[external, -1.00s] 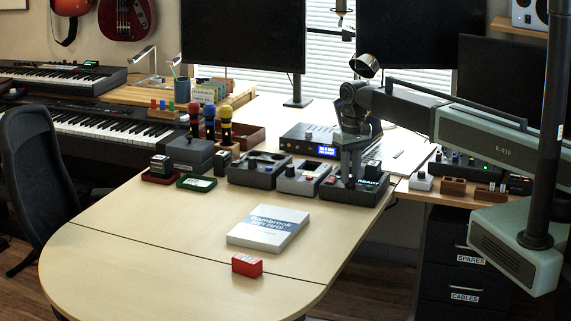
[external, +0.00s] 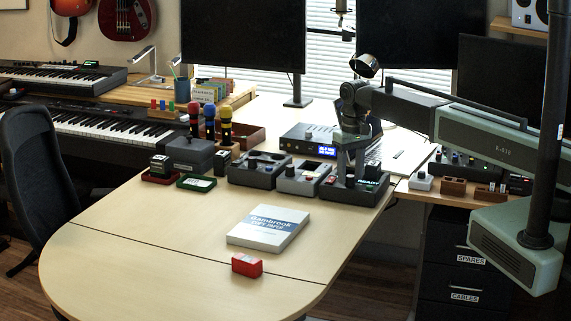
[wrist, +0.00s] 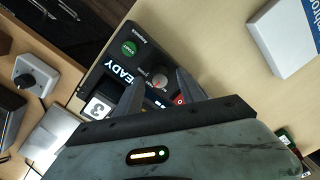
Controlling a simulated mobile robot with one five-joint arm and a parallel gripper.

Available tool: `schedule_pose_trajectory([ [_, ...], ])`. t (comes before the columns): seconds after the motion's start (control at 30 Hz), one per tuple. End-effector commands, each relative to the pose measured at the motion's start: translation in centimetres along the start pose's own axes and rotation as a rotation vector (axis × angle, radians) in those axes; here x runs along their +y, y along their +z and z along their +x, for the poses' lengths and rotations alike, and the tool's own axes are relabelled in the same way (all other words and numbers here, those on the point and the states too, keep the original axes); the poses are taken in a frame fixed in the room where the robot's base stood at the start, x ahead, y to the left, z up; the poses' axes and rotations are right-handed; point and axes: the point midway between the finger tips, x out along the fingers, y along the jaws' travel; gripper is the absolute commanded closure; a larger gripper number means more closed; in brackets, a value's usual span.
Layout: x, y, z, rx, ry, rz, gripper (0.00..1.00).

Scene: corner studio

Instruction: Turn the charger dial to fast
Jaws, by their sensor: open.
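A dark box (wrist: 117,78) with the word READY, a green START button (wrist: 129,48) and a red button (wrist: 180,99) lies below my gripper. A round, light-topped knob (wrist: 160,72) on this box shows between my fingers in the wrist view. I cannot read a "fast" mark or the knob's setting. In the external view the same box (external: 368,195) stands at the desk's back right edge. My gripper (wrist: 158,91) points down at the box with fingers apart, one on each side of the knob. It also shows in the external view (external: 350,174). Finger contact is unclear.
A grey box with knobs (external: 302,184) and a darker box (external: 256,177) stand close to the left. A white box with a black knob (external: 421,182) is to the right. A book (external: 268,229) and a red block (external: 247,265) lie in front, with clear desk around.

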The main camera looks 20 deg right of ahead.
Motion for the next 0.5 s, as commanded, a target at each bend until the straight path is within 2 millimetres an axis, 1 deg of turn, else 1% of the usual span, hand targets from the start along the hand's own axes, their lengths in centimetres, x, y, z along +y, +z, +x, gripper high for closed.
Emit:
schedule_pose_trajectory([
  [0.17, 0.0, 0.0, -2.2, 0.0, 0.0, 0.0, 0.54],
  [0.4, 0.0, 0.0, -6.7, 0.0, 0.0, 0.0, 0.54],
  [0.5, 0.0, 0.0, -7.8, 0.0, 0.0, 0.0, 0.54],
])
